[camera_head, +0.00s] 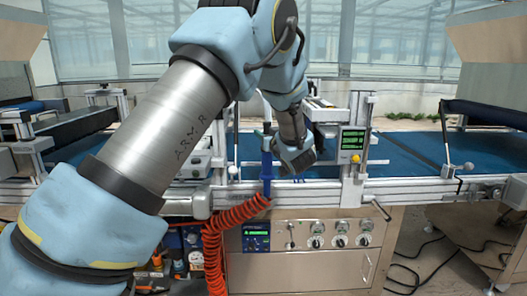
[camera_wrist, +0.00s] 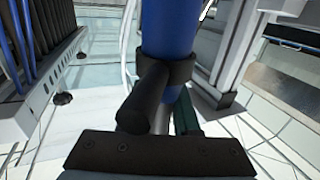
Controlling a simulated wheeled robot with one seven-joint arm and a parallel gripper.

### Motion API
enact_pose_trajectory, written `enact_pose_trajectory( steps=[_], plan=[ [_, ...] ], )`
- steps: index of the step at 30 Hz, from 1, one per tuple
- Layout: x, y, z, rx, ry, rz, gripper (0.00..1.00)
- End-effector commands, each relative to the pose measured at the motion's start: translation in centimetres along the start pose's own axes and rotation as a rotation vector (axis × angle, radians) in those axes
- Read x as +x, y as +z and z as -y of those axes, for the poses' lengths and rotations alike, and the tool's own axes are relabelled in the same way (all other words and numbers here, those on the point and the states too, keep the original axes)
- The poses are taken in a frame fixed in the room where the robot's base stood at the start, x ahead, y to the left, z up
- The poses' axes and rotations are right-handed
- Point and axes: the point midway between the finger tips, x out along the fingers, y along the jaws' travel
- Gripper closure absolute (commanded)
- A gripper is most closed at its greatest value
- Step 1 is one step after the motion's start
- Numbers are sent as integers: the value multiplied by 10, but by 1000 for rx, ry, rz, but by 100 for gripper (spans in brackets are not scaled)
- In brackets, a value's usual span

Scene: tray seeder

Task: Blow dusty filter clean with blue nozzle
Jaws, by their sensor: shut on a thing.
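The blue nozzle (camera_head: 266,166) is upright in the head view, in front of the blue conveyor, with a red coiled hose (camera_head: 232,213) hanging below it. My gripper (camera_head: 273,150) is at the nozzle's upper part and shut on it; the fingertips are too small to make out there. In the wrist view the nozzle is a thick blue cylinder (camera_wrist: 167,28) with a black band, close in front of my gripper (camera_wrist: 160,88). The band and a dark rod hide part of the grip. I cannot pick out the dusty filter in either view.
The blue conveyor belt (camera_head: 405,150) runs across behind a metal rail. A post with a green-lit display (camera_head: 352,143) stands right of my gripper. Below is a cabinet with several knobs (camera_head: 316,241). A row of dark slats (camera_wrist: 30,40) is at left in the wrist view.

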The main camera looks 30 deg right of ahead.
Motion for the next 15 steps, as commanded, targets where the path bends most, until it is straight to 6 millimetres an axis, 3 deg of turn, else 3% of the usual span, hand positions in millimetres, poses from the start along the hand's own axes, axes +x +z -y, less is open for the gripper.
enact_pose_trajectory(
  steps=[6,15],
  plan=[
    [0,-24,0,-2,0,-2,100],
    [0,-43,0,-1,0,-1,100]
  ],
)
